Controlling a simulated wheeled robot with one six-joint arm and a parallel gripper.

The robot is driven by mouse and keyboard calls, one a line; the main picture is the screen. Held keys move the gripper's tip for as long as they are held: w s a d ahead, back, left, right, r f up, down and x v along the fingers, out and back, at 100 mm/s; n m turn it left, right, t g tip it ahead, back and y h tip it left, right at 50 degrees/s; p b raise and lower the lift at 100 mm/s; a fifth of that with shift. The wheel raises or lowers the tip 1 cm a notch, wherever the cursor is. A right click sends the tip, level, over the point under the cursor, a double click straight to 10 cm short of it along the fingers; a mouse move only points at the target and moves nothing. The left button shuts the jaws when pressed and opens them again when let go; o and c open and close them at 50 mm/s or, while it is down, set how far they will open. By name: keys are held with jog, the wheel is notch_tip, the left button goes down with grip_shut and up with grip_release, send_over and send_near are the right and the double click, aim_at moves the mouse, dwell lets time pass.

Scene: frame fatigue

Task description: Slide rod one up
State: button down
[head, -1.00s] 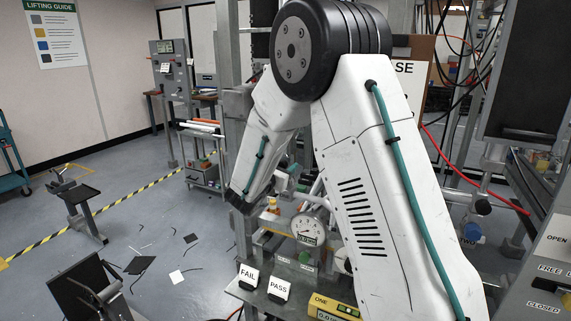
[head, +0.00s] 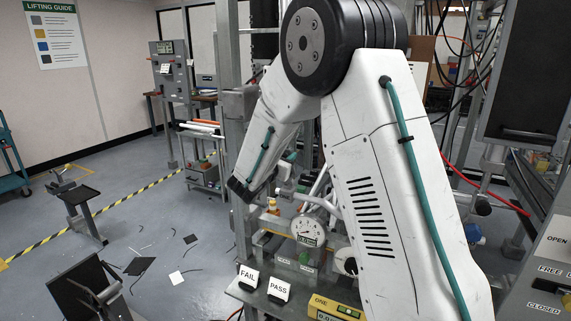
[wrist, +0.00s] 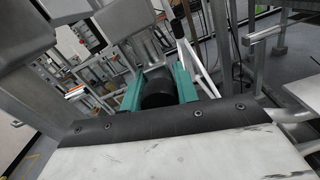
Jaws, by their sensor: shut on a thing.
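In the wrist view my gripper (wrist: 160,90) has its two teal fingers on either side of a dark, rounded cylinder (wrist: 158,90) and is shut on it. The cylinder may be an end or grip of rod one; I cannot tell, as most of it is hidden. In the head view my arm's white links cover the middle of the frame, and my gripper is hidden there. A yellow box marked ONE (head: 333,306) sits at the bottom, partly behind my arm.
A round dial gauge (head: 308,230) stands on the rig beside my arm. FAIL (head: 248,274) and PASS (head: 279,288) cards stand on the front shelf. A grey post (head: 231,100) rises left of my arm. Dark scraps (head: 139,265) litter the floor at left.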

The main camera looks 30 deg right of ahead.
jog(key=shift+r, duration=0.35)
jog(key=c, duration=1.1)
grip_release()
jog(key=shift+f, duration=0.1)
jog(key=shift+o, duration=0.2)
jog(key=shift+a, duration=0.15)
jog(key=v, duration=0.7)
jog(key=shift+a, duration=0.25)
jog(key=shift+s, duration=0.2)
